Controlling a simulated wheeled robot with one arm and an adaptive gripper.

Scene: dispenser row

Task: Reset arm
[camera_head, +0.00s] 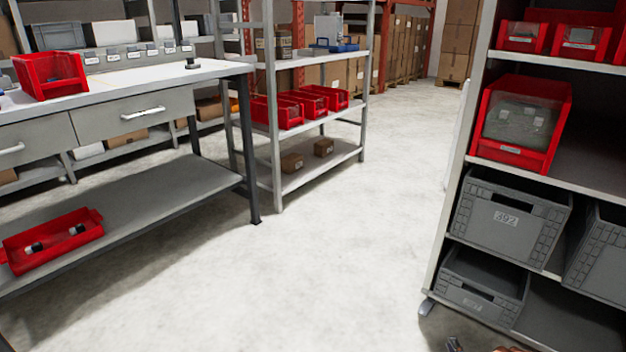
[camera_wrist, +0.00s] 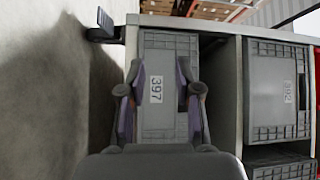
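My gripper (camera_wrist: 160,88) is in the lower middle of the wrist view, with its two dark fingers spread apart. Nothing is held between them. A grey crate labelled 397 (camera_wrist: 155,122) shows behind the gap between the fingers. I cannot tell how far the fingertips are from it. In the head view, the gripper cannot be made out; only small bits at the bottom right edge may be part of my arm.
The shelf rack at right (camera_head: 455,165) holds a grey crate labelled 392 (camera_head: 490,212), a lower grey crate (camera_head: 470,298) and a red bin (camera_head: 503,153). A workbench (camera_head: 125,85) stands at left, a metal shelf (camera_head: 276,175) behind it. The floor (camera_head: 330,260) between is clear.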

